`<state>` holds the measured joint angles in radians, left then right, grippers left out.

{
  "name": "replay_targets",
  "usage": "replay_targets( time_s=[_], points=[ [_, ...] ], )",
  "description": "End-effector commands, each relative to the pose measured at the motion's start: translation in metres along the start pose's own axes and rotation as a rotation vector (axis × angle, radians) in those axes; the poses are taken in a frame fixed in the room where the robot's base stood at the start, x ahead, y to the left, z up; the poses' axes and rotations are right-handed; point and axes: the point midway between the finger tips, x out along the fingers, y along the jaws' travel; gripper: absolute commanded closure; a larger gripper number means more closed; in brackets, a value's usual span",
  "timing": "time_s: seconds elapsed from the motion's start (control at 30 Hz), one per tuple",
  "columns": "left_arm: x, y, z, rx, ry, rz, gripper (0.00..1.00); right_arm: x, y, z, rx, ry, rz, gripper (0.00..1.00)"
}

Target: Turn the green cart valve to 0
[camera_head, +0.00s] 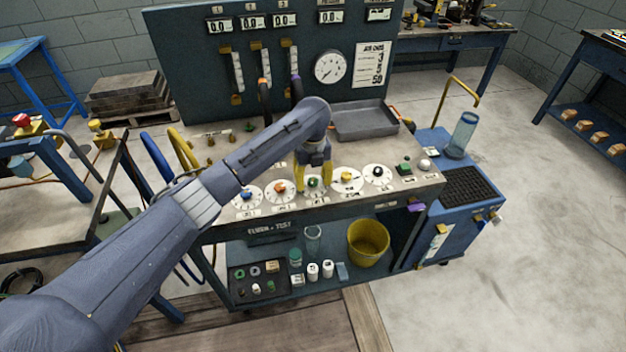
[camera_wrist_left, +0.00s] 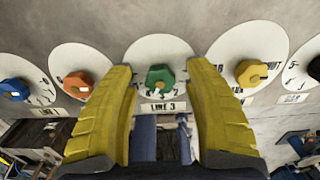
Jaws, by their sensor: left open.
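The green cart valve (camera_head: 314,182) is a small green knob on a white round dial, third in a row on the cart's sloping front panel. In the left wrist view the green knob (camera_wrist_left: 160,79) sits between my finger pads, with the label LINE 3 below it and a pale pointer mark toward its lower side. The dial numbers are partly covered. My left gripper (camera_head: 313,178) has yellow fingers, open, one on each side of the knob; the left wrist view shows both fingers (camera_wrist_left: 160,95) apart from it. My right gripper is in neither view.
A blue knob (camera_wrist_left: 14,90) and an orange knob (camera_wrist_left: 78,84) sit to the left, a yellow knob (camera_wrist_left: 250,73) close on the right. A black knob (camera_head: 378,171) is further right. A grey tray (camera_head: 366,121) lies behind the dials. A yellow bucket (camera_head: 368,241) stands on the lower shelf.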

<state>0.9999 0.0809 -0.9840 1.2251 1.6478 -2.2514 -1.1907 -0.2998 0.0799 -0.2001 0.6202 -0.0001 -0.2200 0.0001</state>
Motion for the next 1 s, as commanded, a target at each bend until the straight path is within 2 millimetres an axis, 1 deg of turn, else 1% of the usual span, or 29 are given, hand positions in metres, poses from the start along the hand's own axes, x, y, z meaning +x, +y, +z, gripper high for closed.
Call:
replay_targets(
  time_s=[0.23,0.67,0.7,1.0],
  points=[
    [0.0,0.0001,0.0001,0.0,0.0,0.0,0.49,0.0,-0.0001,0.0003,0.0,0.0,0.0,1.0],
    [-0.0002,0.0002,0.0003,0.0,0.0,0.001,0.99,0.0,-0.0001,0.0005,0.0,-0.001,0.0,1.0],
    [-0.0002,0.0003,0.0003,0.0,-0.001,0.001,1.0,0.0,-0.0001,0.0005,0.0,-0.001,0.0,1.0],
    [-0.0005,0.0005,0.0007,-0.024,-0.002,0.001,1.0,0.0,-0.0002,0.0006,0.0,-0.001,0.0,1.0]
  ],
)
